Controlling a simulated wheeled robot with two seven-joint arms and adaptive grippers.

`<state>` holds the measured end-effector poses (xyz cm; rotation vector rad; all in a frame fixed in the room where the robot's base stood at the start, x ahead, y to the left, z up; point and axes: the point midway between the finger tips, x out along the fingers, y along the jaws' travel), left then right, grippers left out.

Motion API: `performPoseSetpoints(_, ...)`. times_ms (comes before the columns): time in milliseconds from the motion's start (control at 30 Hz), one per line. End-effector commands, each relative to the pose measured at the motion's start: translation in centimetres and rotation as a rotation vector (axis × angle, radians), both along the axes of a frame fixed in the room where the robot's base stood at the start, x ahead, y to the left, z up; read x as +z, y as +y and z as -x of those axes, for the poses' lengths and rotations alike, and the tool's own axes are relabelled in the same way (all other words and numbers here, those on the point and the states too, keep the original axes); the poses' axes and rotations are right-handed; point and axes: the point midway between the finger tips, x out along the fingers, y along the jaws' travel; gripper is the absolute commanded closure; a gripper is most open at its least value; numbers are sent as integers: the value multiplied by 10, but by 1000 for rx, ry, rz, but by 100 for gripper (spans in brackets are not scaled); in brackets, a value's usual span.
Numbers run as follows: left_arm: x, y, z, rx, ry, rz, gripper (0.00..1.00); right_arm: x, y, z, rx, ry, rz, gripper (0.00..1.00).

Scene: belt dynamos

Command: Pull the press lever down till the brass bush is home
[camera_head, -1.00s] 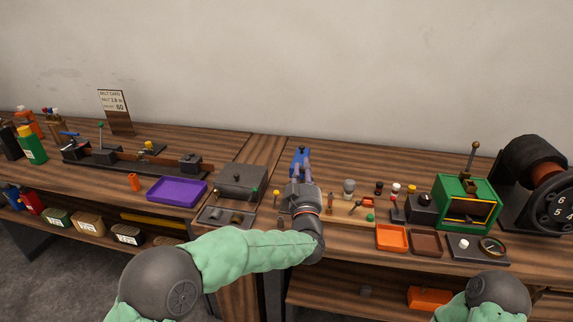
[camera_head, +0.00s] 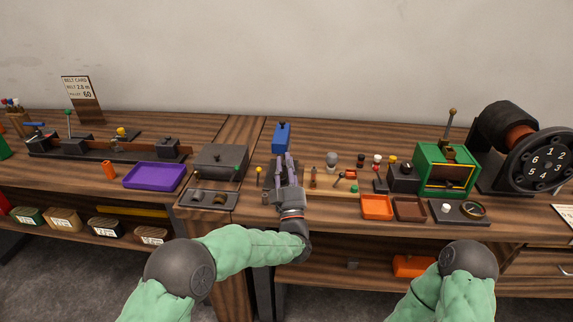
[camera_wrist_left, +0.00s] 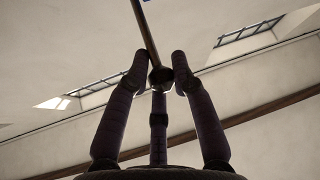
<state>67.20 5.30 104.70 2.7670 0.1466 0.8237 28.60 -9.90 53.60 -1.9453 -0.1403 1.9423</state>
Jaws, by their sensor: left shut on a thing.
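The press (camera_head: 281,138) stands on the bench near the middle of the head view, with a blue head on top. My left gripper (camera_head: 286,160) is in front of it and hides most of its lower part. In the left wrist view a thin lever rod (camera_wrist_left: 147,38) comes down from the top, and its dark round knob (camera_wrist_left: 160,76) sits between the fingertips. My left gripper (camera_wrist_left: 160,68) is shut on this knob. A small blue patch shows at the top of that view. The brass bush cannot be made out. My right gripper is not in view.
Small tools and knobs lie to the right. Orange (camera_head: 377,214) and brown (camera_head: 409,217) trays and a green machine (camera_head: 420,165) are further right. A purple tray (camera_head: 153,187) is left.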

Motion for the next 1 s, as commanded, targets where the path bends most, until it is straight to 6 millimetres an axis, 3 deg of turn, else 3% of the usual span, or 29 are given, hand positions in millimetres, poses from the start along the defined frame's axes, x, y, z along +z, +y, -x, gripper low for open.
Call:
performPoseSetpoints(33,-20,1,0,4,39,-6,100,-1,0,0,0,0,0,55)
performPoseSetpoints(233,-20,1,-1,4,40,-6,100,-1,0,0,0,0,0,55)
performPoseSetpoints(267,-21,1,-1,4,41,-6,73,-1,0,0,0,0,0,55)
performPoseSetpoints(333,-20,1,-1,4,41,-6,54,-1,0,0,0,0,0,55)
performPoseSetpoints(833,-13,1,1,3,25,-1,54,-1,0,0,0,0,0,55)
performPoseSetpoints(1000,-20,-2,14,2,25,-2,54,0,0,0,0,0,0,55)
